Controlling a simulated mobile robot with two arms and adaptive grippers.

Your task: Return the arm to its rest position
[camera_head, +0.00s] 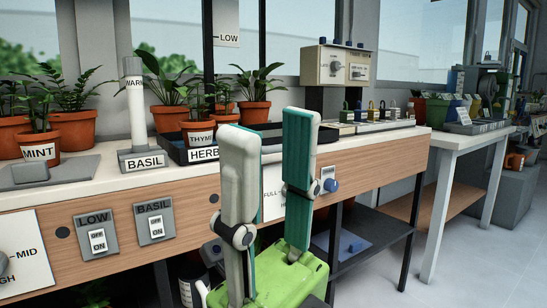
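My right gripper (270,122) stands upright in the front middle of the head view, with its fingertips pointing up. Its two fingers are pale grey with teal inner faces. They are well apart, and nothing is held between them. The gripper appears in front of the bench and covers part of its front panel and the dark tray's edge. I cannot tell how far it is from the bench. My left gripper is not in view. The rest of the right arm is mostly hidden below the frame.
A long wooden-fronted bench (365,164) carries potted plants, including a pot labelled MINT (40,149), a dark tray labelled HERB (203,154) and a BASIL post (137,105). Switches (97,236) sit on its front. A white table (470,139) stands at right. Floor (465,265) at lower right is clear.

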